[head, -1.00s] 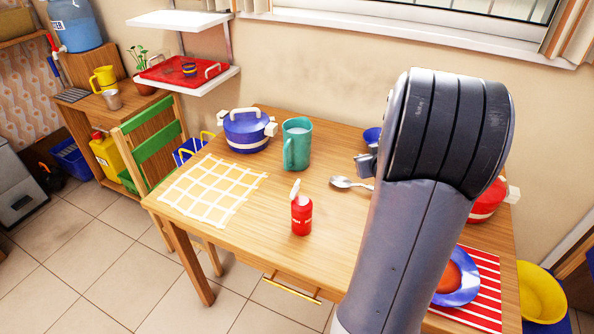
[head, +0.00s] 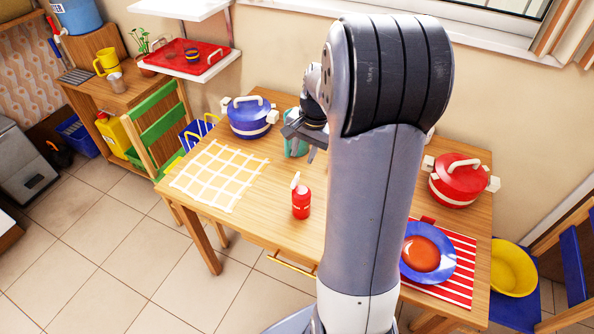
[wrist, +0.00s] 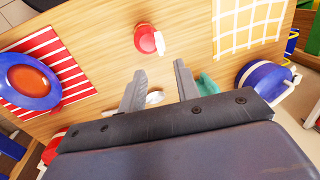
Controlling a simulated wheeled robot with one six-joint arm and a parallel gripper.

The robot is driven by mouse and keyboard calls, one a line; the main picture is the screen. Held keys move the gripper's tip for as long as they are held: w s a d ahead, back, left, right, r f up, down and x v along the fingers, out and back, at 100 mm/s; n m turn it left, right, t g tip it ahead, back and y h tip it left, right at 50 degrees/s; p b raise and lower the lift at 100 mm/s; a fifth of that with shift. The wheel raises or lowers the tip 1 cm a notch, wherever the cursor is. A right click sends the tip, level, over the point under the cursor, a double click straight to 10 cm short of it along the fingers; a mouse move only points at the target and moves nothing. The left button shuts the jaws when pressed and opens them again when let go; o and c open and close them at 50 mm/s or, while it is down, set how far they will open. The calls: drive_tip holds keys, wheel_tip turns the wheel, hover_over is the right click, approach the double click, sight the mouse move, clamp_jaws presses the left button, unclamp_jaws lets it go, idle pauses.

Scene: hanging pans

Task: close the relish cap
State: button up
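The red relish bottle (head: 301,203) stands upright near the front edge of the wooden table. Its white cap (head: 296,181) is tilted up, open, at the top. In the wrist view the bottle (wrist: 145,38) is seen from above, beyond my fingertips, with the white cap (wrist: 159,44) sticking out to its right. My gripper (head: 304,137) is above the table, behind the bottle and in front of the teal mug. In the wrist view my gripper (wrist: 158,80) has its fingers apart with nothing held. It does not touch the bottle.
The teal mug (head: 295,147) is partly hidden by my gripper. A blue pot (head: 250,120) stands at the back left, and a checked mat (head: 218,175) lies left of the bottle. A red pot (head: 459,182) and blue plate (head: 440,266) are right of my arm.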

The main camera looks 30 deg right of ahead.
sight(297, 175)
drive_tip(key=f, duration=0.3)
drive_tip(key=w+f, duration=0.1)
drive_tip(key=f, duration=0.3)
drive_tip(key=a+f+p, duration=0.1)
drive_tip(key=f, duration=0.2)
drive_tip(key=shift+w+a+f, duration=0.1)
drive_tip(key=shift+w+f, duration=0.15)
clamp_jaws()
